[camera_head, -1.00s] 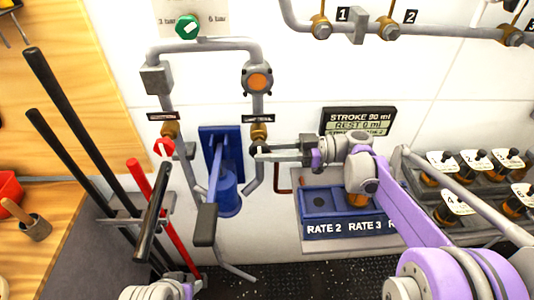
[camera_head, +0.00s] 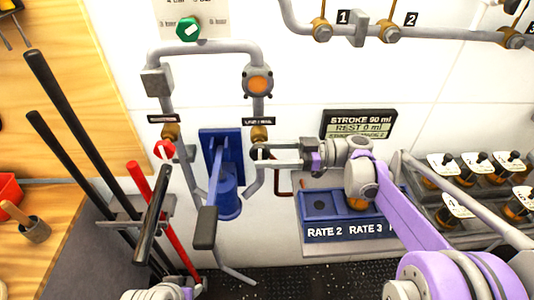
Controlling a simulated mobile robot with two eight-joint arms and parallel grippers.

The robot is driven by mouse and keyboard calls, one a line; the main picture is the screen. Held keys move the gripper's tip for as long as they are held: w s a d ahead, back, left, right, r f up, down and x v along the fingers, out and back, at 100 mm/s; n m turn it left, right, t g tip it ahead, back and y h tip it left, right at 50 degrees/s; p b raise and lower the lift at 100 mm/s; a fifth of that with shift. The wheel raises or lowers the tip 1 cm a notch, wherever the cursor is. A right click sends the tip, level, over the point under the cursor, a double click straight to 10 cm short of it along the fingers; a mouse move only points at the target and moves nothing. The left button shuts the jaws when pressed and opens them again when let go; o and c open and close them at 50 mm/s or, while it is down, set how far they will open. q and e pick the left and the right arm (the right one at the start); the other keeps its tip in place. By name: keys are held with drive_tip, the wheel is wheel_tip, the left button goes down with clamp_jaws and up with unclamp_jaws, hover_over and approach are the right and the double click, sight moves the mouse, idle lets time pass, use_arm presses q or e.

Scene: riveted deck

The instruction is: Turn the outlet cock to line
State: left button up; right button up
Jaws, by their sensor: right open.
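The outlet cock (camera_head: 259,152) is a small dark knob with a pale mark. It sits under a brass fitting (camera_head: 259,134) on the right-hand pipe, below a small black label (camera_head: 259,121) too blurred to read fully. My right gripper (camera_head: 270,153) comes in from the right with its jaws open, its fingertips at the cock and partly covering it. I cannot tell whether they touch it. Of my left arm only a part shows at the bottom left edge; its jaws are not visible.
A blue hand pump (camera_head: 229,190) with a dark-gripped lever (camera_head: 205,228) stands just left. A red cock (camera_head: 164,150) is on the left pipe. A sign (camera_head: 357,123) reads STROKE 90 ml, REST 0 ml. A blue tray (camera_head: 345,228) lies below my right arm.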

drive_tip(key=d, duration=0.7)
drive_tip(key=shift+d, duration=0.3)
drive_tip(key=s+a+f+m+t+h+p, duration=0.15)
drive_tip(key=s+a+f+m+h, duration=0.25)
drive_tip(key=s+f+m+h, duration=0.55)
drive_tip(key=s+d+f+m+t+h+p, duration=0.3)
drive_tip(key=s+d+m+h, duration=0.5)
drive_tip(key=s+d, duration=0.3)
wheel_tip(320, 180, down, 2)
drive_tip(key=shift+s+d+f+t+h, duration=0.1)
drive_tip(key=shift+s+d+t+h, duration=0.3)
drive_tip(key=shift+s, duration=0.45)
drive_tip(key=shift+m, duration=0.25)
